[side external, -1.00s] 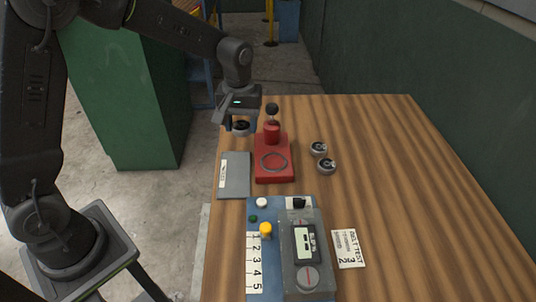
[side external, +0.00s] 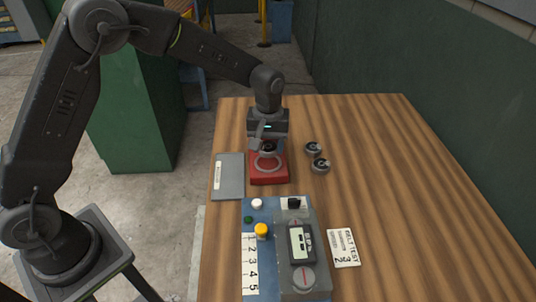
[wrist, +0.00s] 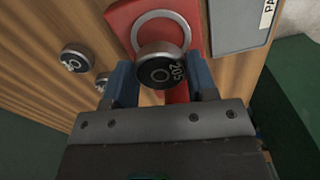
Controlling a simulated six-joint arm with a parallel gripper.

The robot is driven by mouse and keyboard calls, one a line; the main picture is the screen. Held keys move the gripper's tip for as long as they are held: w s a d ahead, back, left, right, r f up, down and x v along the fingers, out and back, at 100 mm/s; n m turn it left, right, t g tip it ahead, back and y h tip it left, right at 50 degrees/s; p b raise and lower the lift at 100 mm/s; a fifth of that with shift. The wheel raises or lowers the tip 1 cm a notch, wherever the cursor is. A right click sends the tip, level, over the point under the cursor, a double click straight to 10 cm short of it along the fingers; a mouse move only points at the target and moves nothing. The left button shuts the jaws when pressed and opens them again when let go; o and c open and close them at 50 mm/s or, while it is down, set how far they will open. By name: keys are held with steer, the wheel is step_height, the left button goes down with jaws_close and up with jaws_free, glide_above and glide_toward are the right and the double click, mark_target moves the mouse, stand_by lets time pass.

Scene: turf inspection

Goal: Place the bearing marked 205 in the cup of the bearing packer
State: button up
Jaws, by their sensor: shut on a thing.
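My gripper (side external: 267,142) is shut on a round bearing (wrist: 160,68) with a dark face that reads 205 in the wrist view. The bearing also shows in the side view (side external: 268,149), held level between the blue fingers. The red bearing packer (side external: 284,178) stands on the table under my gripper. Its grey cup ring (side external: 266,165) also shows in the wrist view (wrist: 163,16). There the bearing overlaps the near edge of the ring and looks above it; the exact gap cannot be told. My gripper hides the packer's upright post and knob in the side view.
Two other bearings (side external: 313,148) (side external: 320,165) stand on the wooden table right of the packer. A grey labelled plate (side external: 228,180) lies to its left. A blue and grey tester (side external: 300,268) with knobs and a card (side external: 343,248) are nearer. The table's right side is clear.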

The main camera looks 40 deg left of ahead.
mark_target(268, 163)
steer(key=shift+f, duration=1.8)
steer(key=shift+f, duration=0.1)
steer(key=o, duration=1.1)
steer(key=shift+f, duration=0.1)
step_height(268, 163, up, 12)
steer(key=shift+r, duration=0.25)
